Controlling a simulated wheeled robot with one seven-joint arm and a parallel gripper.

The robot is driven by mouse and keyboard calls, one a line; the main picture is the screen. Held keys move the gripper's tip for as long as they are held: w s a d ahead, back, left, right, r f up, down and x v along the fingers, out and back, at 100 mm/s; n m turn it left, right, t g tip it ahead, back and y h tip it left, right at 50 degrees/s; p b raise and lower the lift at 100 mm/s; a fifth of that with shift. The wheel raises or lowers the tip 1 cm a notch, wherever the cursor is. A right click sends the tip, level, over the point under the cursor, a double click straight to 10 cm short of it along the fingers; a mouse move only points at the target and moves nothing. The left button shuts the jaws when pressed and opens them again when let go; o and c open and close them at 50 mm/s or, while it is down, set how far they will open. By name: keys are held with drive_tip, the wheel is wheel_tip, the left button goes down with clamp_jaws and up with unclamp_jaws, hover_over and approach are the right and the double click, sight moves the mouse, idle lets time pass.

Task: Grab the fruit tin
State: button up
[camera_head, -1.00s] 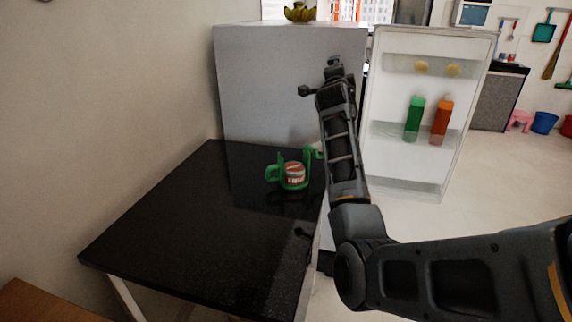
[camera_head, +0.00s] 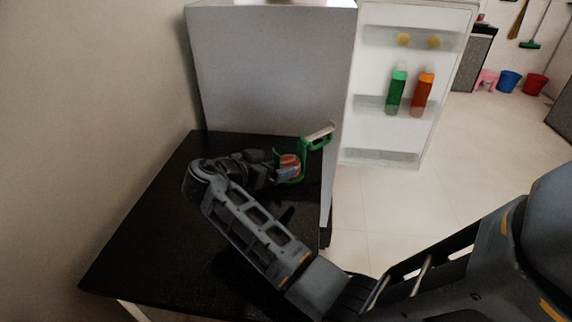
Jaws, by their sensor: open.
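The fruit tin (camera_head: 289,161), small with a red and white label, stands on the black table (camera_head: 150,240) near the fridge. A green object (camera_head: 303,165) is close around it and rises on its right; its exact shape is unclear. My gripper (camera_head: 275,170) is open at the left side of the tin, low over the table. It partly covers the tin and the green object. I cannot tell whether the fingers touch the tin.
The grey fridge side (camera_head: 270,70) stands right behind the tin. Its open door (camera_head: 385,145) holds a green bottle (camera_head: 396,90) and an orange bottle (camera_head: 422,93). A wall borders the table on the left. The table's front left is clear.

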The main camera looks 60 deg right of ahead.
sight(278, 165)
drive_tip(key=shift+f+p+x, duration=0.15)
drive_tip(key=shift+p+x, duration=0.15)
drive_tip(key=shift+x, duration=0.95)
drive_tip(key=shift+f+p+x, duration=0.15)
drive_tip(key=shift+p+x, duration=0.15)
drive_tip(key=shift+x, duration=1)
drive_tip(key=shift+s+a, duration=0.15)
drive_tip(key=c, duration=1.3)
drive_tip(key=shift+o, duration=0.2)
drive_tip(key=shift+r, duration=0.1)
